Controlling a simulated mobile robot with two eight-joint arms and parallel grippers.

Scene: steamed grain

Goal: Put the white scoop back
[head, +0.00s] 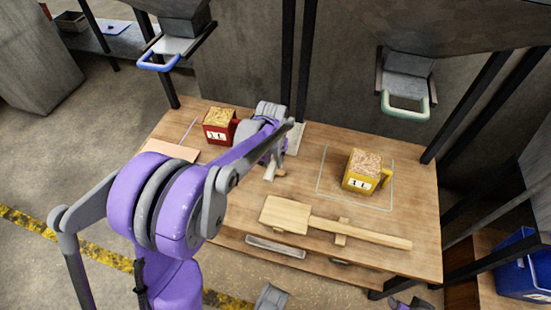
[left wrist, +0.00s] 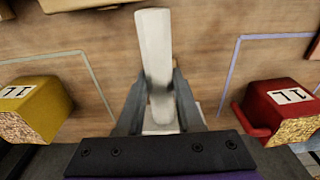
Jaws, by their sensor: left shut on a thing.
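The white scoop (left wrist: 154,45) shows in the left wrist view as a long pale bar running up between my fingers. My left gripper (left wrist: 161,95) is shut on it. In the head view my left gripper (head: 272,163) is low over the middle of the wooden table, between a red and a yellow measure. My own forearm hides much of the scoop there, and a pale end (head: 270,173) shows below the fingers. I cannot tell whether the scoop touches the table.
A red measure of grain (head: 219,127) stands left and a yellow one (head: 361,173) stands right inside a pale green outline. A wooden paddle (head: 287,214) lies at the table's front. Blue-handled (head: 158,62) and green-handled (head: 404,106) hoppers hang behind. Black posts flank the table.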

